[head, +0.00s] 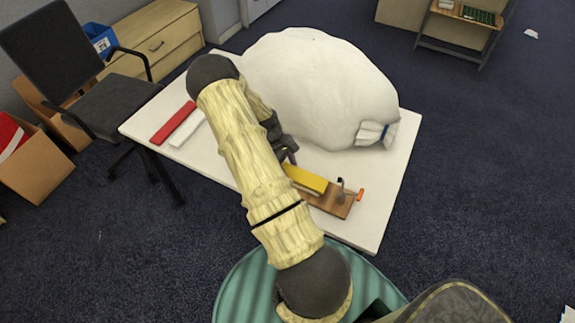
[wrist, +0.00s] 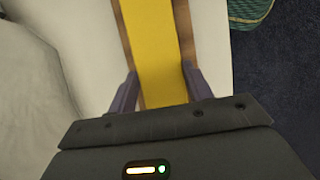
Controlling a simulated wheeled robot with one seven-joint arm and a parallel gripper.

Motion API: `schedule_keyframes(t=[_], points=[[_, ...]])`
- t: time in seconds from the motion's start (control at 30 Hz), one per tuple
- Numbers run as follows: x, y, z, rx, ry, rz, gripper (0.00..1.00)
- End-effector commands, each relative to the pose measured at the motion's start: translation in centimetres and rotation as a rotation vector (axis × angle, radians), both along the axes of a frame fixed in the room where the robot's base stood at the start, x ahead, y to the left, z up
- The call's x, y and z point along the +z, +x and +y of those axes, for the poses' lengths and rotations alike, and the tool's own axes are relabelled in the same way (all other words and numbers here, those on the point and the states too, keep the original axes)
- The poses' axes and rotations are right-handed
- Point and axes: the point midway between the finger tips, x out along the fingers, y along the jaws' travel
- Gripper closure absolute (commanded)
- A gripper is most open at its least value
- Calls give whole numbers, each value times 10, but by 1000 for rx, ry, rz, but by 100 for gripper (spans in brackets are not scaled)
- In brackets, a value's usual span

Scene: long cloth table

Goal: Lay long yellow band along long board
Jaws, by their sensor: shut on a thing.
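The long yellow band (head: 306,178) lies lengthwise over the wooden board (head: 331,202) on the table, in the head view. In the wrist view the yellow band (wrist: 156,45) runs up from between my fingers, with strips of the brown board (wrist: 186,30) showing along both its sides. My gripper (wrist: 162,88) is shut on the band, one purple finger against each side. In the head view my gripper (head: 290,158) is partly hidden behind my arm at the band's left end. Whether the band touches the board along its whole length cannot be told.
A large white sack (head: 315,85) fills the table's back, close beside my gripper. A red bar (head: 173,123) and a white bar (head: 187,129) lie at the table's left. A small upright post and orange-tipped piece (head: 360,194) stand at the board's right end. The white table's (head: 385,205) right front is clear.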

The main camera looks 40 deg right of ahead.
Motion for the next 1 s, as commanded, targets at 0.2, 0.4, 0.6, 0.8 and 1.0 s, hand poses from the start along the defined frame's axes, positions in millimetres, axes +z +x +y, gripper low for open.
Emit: schedule_keyframes(t=[0.2, 0.4, 0.6, 0.8, 1.0], points=[[-6, 0, 0, 0, 0, 0, 77], [-5, 0, 0, 0, 0, 0, 77], [-5, 0, 0, 0, -1, 0, 24], [-5, 1, 1, 1, 0, -1, 24], [4, 5, 1, 2, -1, -4, 24]])
